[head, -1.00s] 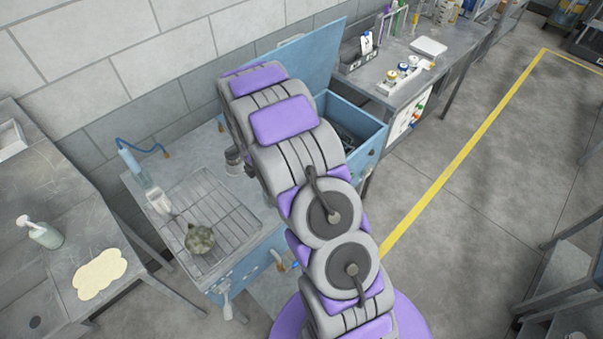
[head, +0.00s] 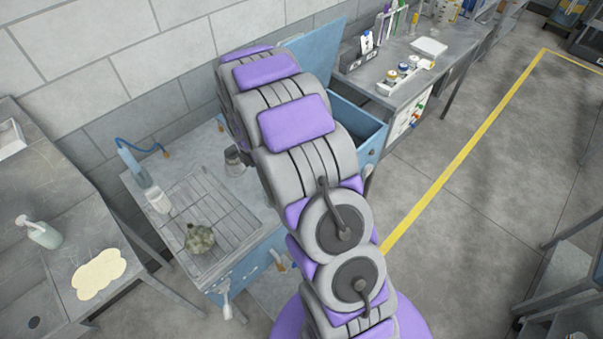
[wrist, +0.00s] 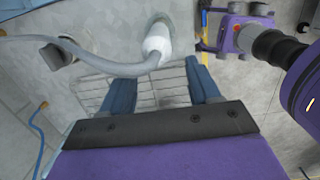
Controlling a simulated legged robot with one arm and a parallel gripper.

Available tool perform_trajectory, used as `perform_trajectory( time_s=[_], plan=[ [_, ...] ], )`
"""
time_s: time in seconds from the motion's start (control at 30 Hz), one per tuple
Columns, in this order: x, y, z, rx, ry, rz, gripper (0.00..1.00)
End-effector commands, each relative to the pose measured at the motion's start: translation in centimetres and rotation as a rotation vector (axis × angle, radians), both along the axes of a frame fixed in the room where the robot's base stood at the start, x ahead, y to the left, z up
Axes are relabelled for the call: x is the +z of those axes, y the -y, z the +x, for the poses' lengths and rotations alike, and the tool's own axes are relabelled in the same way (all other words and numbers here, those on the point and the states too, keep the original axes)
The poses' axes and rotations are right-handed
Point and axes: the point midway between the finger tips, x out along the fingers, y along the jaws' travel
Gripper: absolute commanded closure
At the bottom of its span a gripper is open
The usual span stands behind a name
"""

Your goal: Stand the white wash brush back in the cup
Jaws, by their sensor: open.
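In the wrist view, a white collar (wrist: 158,43) sits on the end of a grey hose, with a pale see-through end beyond it. I take this as the white wash brush, but cannot be sure. My gripper (wrist: 159,76) is open, its two blue fingers apart and nothing between them; the collar shows just past the fingertips. A dark grey cup-like piece (wrist: 58,52) shows at upper left. It may match the grey jar-like cup (head: 235,161) beside my arm in the head view. My arm hides the gripper in the head view.
The blue washer has a slatted top (head: 235,222) with a grey-green lump (head: 199,239) on it. A thin blue hose (head: 143,147) curves at its back left. A side table with a spray bottle (head: 40,232) stands left. Open floor (head: 480,230) lies right.

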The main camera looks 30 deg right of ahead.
Motion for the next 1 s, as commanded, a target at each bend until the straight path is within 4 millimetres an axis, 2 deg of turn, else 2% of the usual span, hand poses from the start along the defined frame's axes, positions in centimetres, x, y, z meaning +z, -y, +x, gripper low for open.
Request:
perform_trajectory(
  time_s=[0.2,0.5,0.7,1.0],
  plan=[
    [5.1,-0.5,0.2,0.001,0.01,0.0,0.39],
    [10.1,-1.0,0.0,0.0,0.003,0.001,0.39],
    [11.4,-1.1,-0.1,-0.001,0.0,0.001,0.39],
    [11.4,-1.1,-0.2,-0.001,-0.002,0.001,0.39]
  ],
)
